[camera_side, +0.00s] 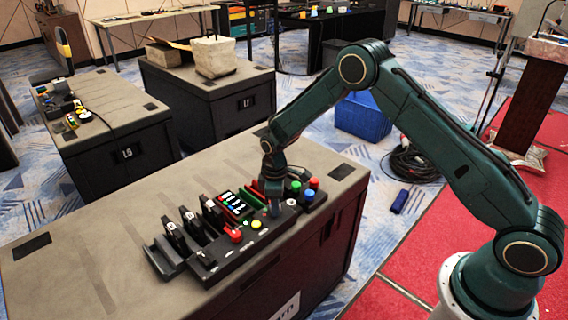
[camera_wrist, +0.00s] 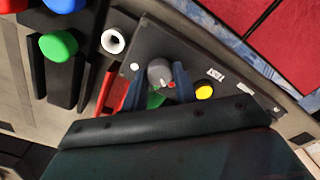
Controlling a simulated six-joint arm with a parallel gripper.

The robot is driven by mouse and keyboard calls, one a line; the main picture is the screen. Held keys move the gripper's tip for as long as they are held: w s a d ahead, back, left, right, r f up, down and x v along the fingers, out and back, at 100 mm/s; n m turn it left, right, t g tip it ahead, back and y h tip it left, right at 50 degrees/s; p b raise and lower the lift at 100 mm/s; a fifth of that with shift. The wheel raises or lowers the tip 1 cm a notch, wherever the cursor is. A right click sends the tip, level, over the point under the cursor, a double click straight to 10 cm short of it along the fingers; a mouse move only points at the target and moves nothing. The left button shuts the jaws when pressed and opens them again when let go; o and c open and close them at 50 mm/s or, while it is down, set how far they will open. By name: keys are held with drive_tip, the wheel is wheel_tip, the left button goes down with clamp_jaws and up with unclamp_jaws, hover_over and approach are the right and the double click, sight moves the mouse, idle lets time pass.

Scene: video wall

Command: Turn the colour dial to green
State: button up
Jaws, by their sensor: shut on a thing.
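The colour dial (camera_wrist: 158,70) shows in the wrist view as a round grey knob on a black panel (camera_wrist: 195,62). A small red mark and a pale mark sit at its lower edge. My gripper (camera_wrist: 163,82) has its blue fingers on either side of the knob and is shut on it. In the side view my gripper (camera_side: 274,207) points down at the right part of the black console (camera_side: 235,258), and its fingers hide the dial there. I cannot tell which colour the dial is set to.
A yellow button (camera_wrist: 204,92) lies close to the right finger. A white ring (camera_wrist: 114,41), a green button (camera_wrist: 58,45) and blue and red buttons are to the left. In the side view, black upright holders (camera_side: 190,226) stand on the console's left; the table's left is clear.

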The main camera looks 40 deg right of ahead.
drive_tip(key=m, duration=0.6)
drive_tip(key=shift+m, duration=0.3)
idle(0.4)
drive_tip(key=o, duration=1)
drive_tip(key=shift+c, duration=0.2)
drive_tip(key=shift+r, duration=0.1)
wheel_tip(320, 180, up, 14)
